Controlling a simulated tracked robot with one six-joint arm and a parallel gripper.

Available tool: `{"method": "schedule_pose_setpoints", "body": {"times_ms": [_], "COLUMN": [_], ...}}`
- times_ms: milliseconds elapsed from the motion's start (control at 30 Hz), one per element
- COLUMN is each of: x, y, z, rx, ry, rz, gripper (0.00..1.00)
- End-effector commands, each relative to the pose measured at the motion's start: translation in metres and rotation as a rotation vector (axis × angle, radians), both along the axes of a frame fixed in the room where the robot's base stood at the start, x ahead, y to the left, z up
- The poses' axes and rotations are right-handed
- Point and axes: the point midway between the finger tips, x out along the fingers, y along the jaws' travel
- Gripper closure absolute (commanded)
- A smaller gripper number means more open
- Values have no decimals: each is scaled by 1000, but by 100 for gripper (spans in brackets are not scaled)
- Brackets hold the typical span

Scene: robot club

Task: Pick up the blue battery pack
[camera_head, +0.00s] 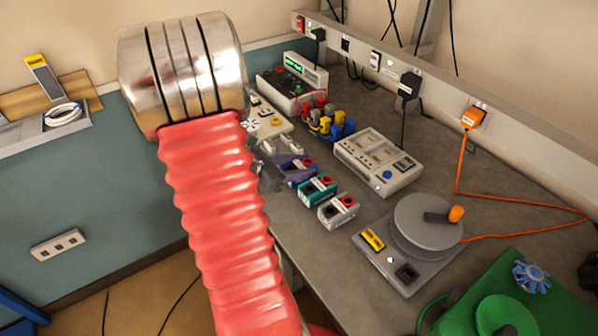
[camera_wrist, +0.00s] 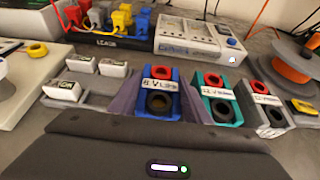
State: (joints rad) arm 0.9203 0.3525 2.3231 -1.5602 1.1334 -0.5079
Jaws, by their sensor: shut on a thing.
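The blue battery pack (camera_wrist: 160,100) has a white label, a red ring and a black ring on top. It is in the middle of the wrist view, and part of it shows in the head view (camera_head: 298,174), behind my red arm sleeve. My gripper (camera_wrist: 161,88) is shut on it, with a grey-purple finger against each side. Most of the gripper is hidden behind my arm in the head view. The pack stands upright in line with its neighbours; I cannot tell whether it touches the bench.
A teal pack (camera_head: 318,188) stands close on the right, then a grey pack (camera_head: 338,209). Small white blocks (camera_wrist: 84,64) are on the left. Behind are a lead rack (camera_wrist: 95,38) and a white charger (camera_head: 378,160). A cable reel (camera_head: 412,262) stands at the right.

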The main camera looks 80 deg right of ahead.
Motion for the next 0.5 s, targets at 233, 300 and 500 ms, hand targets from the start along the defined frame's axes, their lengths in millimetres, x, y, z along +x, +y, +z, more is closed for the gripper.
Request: {"method": "schedule_pose_setpoints", "body": {"times_ms": [233, 300, 500], "x": [0, 0, 0], "y": [0, 0, 0], "z": [1, 1, 6], "rx": [-1, -1, -3], "ry": [0, 0, -1], "rz": [0, 0, -1], "gripper": [88, 88, 88]}}
